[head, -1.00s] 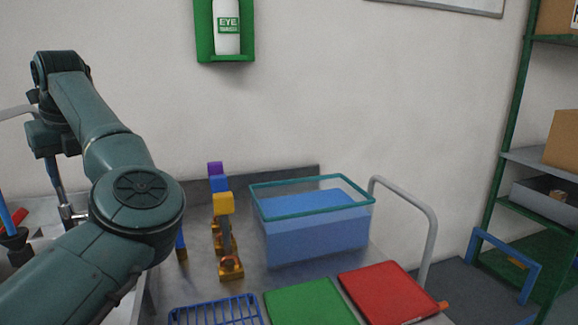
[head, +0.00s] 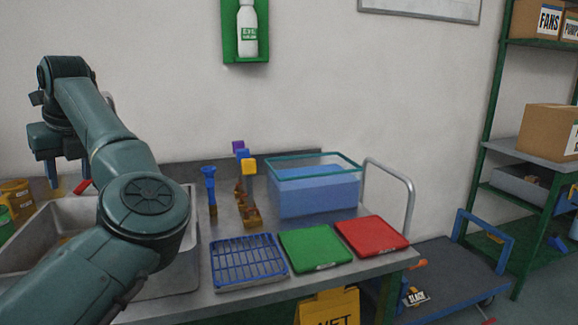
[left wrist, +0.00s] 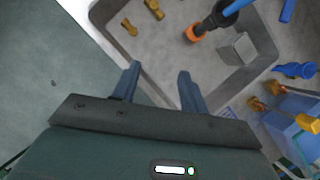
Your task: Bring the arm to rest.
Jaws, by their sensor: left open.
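My left arm (head: 142,205) comes in from the lower left in the head view, bends at a round joint and reaches up and back to the wrist. My left gripper (head: 68,184) points down over the left part of the sink and appears small there. In the left wrist view the two fingers of the left gripper (left wrist: 160,70) are apart with nothing between them. They hang above the rim and basin of the metal sink (left wrist: 165,72). My right gripper is in neither view.
The bench holds a blue rack (head: 248,262), green tray (head: 315,249), red tray (head: 371,236), blue-filled tank (head: 318,192) and brass fittings with coloured handles (head: 246,200). Brass pieces (left wrist: 153,9) and a grey block (left wrist: 237,48) lie in the sink. A cart (head: 450,270) stands at right.

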